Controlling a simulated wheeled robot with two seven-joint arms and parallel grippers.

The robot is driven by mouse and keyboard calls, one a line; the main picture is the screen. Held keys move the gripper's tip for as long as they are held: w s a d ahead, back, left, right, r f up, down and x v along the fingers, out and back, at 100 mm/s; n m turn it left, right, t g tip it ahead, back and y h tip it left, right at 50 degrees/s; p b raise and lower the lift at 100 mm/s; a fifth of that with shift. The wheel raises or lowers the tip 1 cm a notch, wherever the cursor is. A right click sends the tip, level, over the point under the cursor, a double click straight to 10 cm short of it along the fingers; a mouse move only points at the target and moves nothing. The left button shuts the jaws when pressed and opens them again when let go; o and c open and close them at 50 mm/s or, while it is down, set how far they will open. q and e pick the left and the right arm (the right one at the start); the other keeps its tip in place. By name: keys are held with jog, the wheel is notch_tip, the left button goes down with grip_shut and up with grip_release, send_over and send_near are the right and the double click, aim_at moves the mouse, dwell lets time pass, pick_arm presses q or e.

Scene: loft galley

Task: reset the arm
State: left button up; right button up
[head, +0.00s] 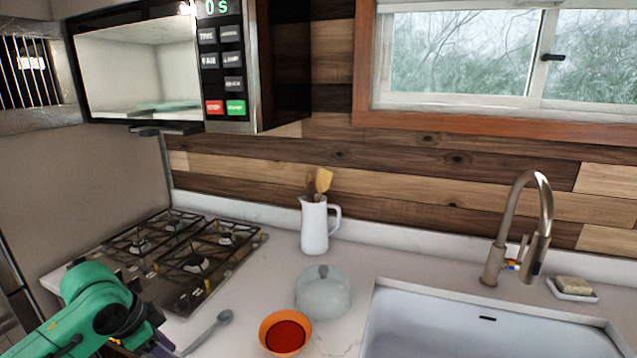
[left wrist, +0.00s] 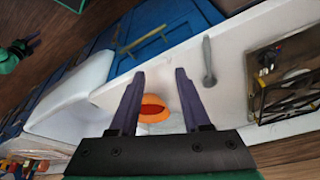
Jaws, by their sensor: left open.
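My left arm comes in at the lower left of the head view, in front of the stove. Its dark gripper (left wrist: 160,73) shows in the left wrist view with two fingers spread and nothing between them. The fingers are above the counter, and an orange bowl (left wrist: 153,108) shows beyond them, below the gap. A green and dark part at the upper left of the left wrist view looks like my right gripper (left wrist: 27,44); it is too small to tell its jaws.
On the counter are the orange bowl (head: 286,334) with red contents, a grey spoon (head: 207,332), a glass dome (head: 323,292) and a white pitcher (head: 314,226) with utensils. The gas stove (head: 190,258) is left, the sink (head: 480,325) right. The microwave (head: 160,62) hangs above.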

pick_arm(q)
jog(key=s+d+f+n, duration=0.2)
jog(key=s+d+f, duration=0.5)
jog(key=d+f, duration=0.35)
jog(key=s+a+f+n+y, duration=0.1)
jog(key=s+a+f+n, duration=0.15)
jog(key=s, duration=0.25)
jog(key=s+a+f+n+y, duration=0.1)
jog(key=s+a+n, duration=0.2)
jog(key=s, duration=0.2)
notch_tip(320, 180, down, 23)
jog(key=b, duration=0.2)
jog(key=s+a+f+g+b, duration=0.1)
jog(key=s+a+f, duration=0.1)
jog(key=s+f, duration=1.6)
jog(key=shift+s+a+f+m+g+y+b, duration=0.25)
jog(key=shift+m+g+y+b, duration=0.1)
jog(key=shift+m+g, duration=0.1)
pick_arm(e)
jog(key=f, duration=0.3)
jog(key=shift+s+f, duration=0.4)
